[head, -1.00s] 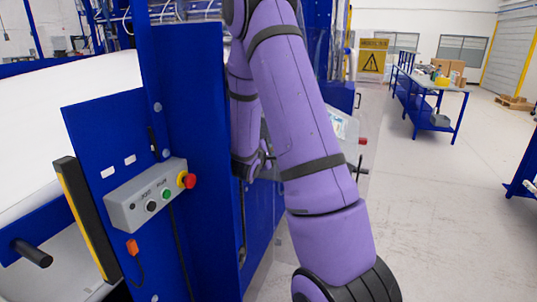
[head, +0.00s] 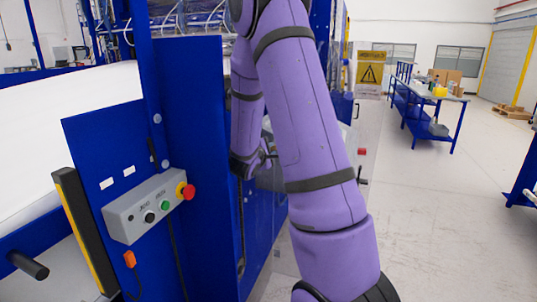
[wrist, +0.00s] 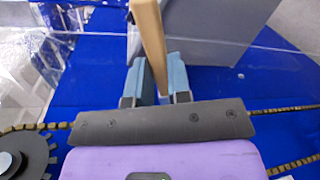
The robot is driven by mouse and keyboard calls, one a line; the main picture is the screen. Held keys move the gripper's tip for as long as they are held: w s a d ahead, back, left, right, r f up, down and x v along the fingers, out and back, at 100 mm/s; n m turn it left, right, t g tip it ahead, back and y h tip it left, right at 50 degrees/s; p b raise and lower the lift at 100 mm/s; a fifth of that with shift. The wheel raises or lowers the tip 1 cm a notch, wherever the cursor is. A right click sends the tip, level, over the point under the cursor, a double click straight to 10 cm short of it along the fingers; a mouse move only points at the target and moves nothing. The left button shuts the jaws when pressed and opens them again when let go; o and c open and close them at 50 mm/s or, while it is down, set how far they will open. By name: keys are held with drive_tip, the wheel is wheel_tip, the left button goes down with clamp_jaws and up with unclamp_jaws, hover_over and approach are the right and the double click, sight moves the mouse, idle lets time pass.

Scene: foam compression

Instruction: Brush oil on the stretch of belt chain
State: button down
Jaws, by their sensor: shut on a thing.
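My gripper (wrist: 162,82) has blue-grey fingers shut on a wooden handle (wrist: 151,40), which I take to be the oil brush. The handle runs up out of the top of the wrist view, so its bristles are not visible. The belt chain (wrist: 288,109) shows as a row of brownish links at the right, level with the gripper's dark plate. Another piece of chain (wrist: 38,127) shows at the left, above a dark toothed sprocket (wrist: 14,152). My gripper covers the middle of the chain. In the head view my arm and the blue machine hide the gripper and the chain.
A grey box (wrist: 205,30) stands beyond the fingers, with clear panels around it. In the head view, a control box (head: 150,205) with a red button sits on the blue machine panel (head: 200,120). Open floor (head: 430,220) lies right, before a blue workbench (head: 425,105).

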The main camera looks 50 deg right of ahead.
wheel_tip(320, 180, up, 6)
drive_tip(key=shift+w, duration=0.25)
idle(1.0)
drive_tip(key=shift+r, duration=0.1)
drive_tip(key=shift+s+d, duration=0.35)
drive_tip(key=shift+s, duration=0.6)
drive_tip(key=shift+s+d, duration=0.35)
drive_tip(key=shift+s, duration=0.55)
drive_tip(key=shift+s+d, duration=0.35)
drive_tip(key=shift+s, duration=0.6)
drive_tip(key=s, duration=0.1)
drive_tip(key=s+d, duration=0.1)
drive_tip(key=shift+s+d, duration=0.1)
drive_tip(key=shift+s, duration=0.25)
drive_tip(key=w+a, duration=0.3)
drive_tip(key=w, duration=0.4)
drive_tip(key=shift+w, duration=0.2)
